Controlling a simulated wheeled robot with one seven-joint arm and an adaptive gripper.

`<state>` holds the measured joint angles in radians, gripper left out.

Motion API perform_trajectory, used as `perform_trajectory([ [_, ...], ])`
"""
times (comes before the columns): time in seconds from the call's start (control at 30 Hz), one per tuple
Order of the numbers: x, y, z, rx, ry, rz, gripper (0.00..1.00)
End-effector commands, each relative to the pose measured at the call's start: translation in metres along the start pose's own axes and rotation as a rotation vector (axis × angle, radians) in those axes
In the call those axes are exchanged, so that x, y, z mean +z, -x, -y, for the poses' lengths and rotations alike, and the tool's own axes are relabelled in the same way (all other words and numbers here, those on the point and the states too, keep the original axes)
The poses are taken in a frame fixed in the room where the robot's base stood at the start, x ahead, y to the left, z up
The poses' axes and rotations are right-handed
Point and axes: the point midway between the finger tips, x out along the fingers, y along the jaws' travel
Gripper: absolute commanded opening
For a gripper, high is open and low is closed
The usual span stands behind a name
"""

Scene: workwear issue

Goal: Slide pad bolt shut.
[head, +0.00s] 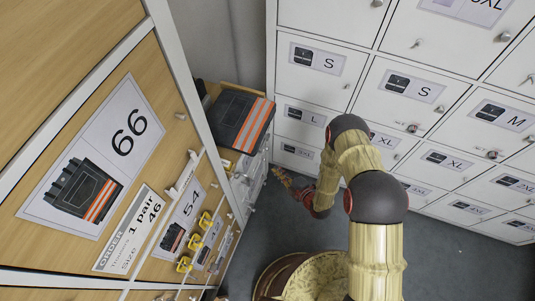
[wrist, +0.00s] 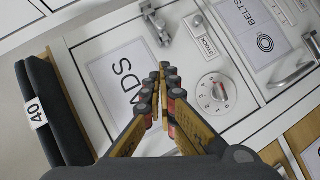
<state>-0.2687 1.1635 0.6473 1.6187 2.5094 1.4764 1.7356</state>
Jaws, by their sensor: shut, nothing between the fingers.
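In the wrist view a white door carries a label with the letters "DS" showing (wrist: 118,72); the rest of its word is hidden by my gripper. A metal bolt (wrist: 155,22) is on the white front near this label, just beyond my fingertips. A second small metal fitting (wrist: 195,22) sits to its right, with a visible gap between the two. My gripper (wrist: 166,68) is shut and empty, its fingertips near the bolt; I cannot tell whether they touch it. In the head view my gripper (head: 280,174) is beside the white cabinet (head: 247,180), where the bolt is too small to make out.
A round dial (wrist: 217,92), a "STOCK" tag (wrist: 207,46) and a "BELTS" label (wrist: 262,38) are right of the fingers. A metal handle (wrist: 290,75) sticks out below BELTS. Dark folded workwear with a 40 tag (wrist: 37,112) is at left. Grey floor (head: 460,255) is clear at right.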

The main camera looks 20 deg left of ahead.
Motion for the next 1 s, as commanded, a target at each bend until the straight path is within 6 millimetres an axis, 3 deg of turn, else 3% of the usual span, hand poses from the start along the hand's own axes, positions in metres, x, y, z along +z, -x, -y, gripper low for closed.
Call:
perform_trajectory([
  [0.33, 0.001, -0.002, -0.001, 0.002, -0.001, 0.002, 0.0],
  [0.47, 0.001, -0.012, -0.001, 0.002, 0.002, 0.001, 0.0],
  [0.97, 0.0, -0.104, 0.0, 0.003, 0.003, -0.001, 0.0],
  [1.0, 0.007, -0.108, 0.001, 0.003, 0.001, 0.002, 0.0],
])
